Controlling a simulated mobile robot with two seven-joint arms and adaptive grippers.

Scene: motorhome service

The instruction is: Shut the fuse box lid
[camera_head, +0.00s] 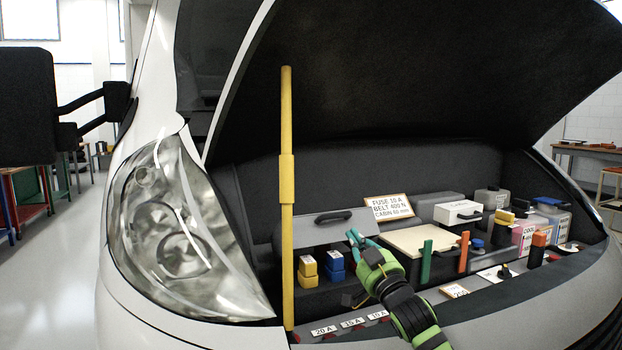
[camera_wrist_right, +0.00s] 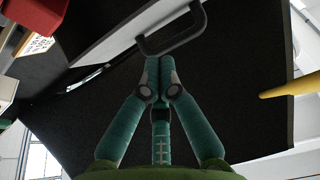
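The fuse box lid (camera_head: 310,234) is a light grey panel with a black handle (camera_head: 333,217), standing raised in the engine bay. Yellow fuses (camera_head: 307,272) and blue fuses (camera_head: 335,266) show below it. My right gripper (camera_head: 353,237), with teal fingers, is at the right side of the lid, just below and right of the handle. In the right wrist view its fingertips (camera_wrist_right: 160,60) are together with nothing visible between them, close to the handle (camera_wrist_right: 178,45). I cannot tell whether they touch it. My left gripper is not in view.
A yellow prop rod (camera_head: 287,200) stands left of the lid under the raised black hood (camera_head: 400,70). A label sign (camera_head: 388,208), a cream-topped box (camera_head: 418,240), a green post (camera_head: 426,262) and an orange post (camera_head: 463,252) crowd the right side.

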